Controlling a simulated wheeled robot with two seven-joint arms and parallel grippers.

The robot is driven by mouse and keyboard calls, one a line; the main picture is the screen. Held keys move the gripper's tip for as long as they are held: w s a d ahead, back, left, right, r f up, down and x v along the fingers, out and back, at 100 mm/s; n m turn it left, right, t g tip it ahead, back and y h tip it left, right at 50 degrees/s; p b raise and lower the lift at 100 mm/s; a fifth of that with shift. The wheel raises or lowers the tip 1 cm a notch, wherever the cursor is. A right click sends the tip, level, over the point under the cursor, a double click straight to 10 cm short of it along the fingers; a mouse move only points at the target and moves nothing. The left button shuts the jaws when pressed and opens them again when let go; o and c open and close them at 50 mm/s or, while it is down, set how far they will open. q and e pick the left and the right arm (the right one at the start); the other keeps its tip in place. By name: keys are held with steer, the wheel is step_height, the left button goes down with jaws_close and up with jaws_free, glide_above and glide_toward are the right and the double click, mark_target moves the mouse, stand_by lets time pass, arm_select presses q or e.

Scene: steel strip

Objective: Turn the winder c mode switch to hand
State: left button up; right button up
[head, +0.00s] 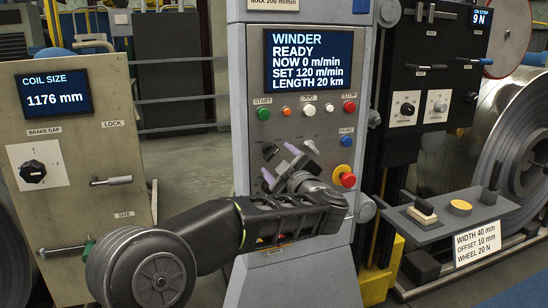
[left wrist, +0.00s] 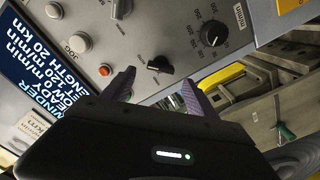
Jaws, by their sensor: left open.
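The winder panel (head: 240,60) is a grey column in the middle of the head view, with a lit WINDER READY display (head: 308,60). A small black switch knob (head: 270,152) sits on it below the buttons. In the left wrist view the black knob (left wrist: 160,63) lies just beyond and between my fingertips, apparently untouched; its label is not readable. A larger black dial (left wrist: 213,35) with a number scale is beside it. My left gripper (head: 281,163) is open and empty in front of the panel; it also shows in the left wrist view (left wrist: 157,83). My right gripper is not in view.
A row of small buttons (head: 308,110) is above the knob, and a red stop knob on yellow (head: 344,176) is to its right. A coil size cabinet (head: 70,150) stands at left. A shelf (head: 450,215) with small blocks stands at right.

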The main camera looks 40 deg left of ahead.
mark_target(272, 154)
arm_select(q)
steer(key=x, duration=0.4)
steer(key=c, duration=1.4)
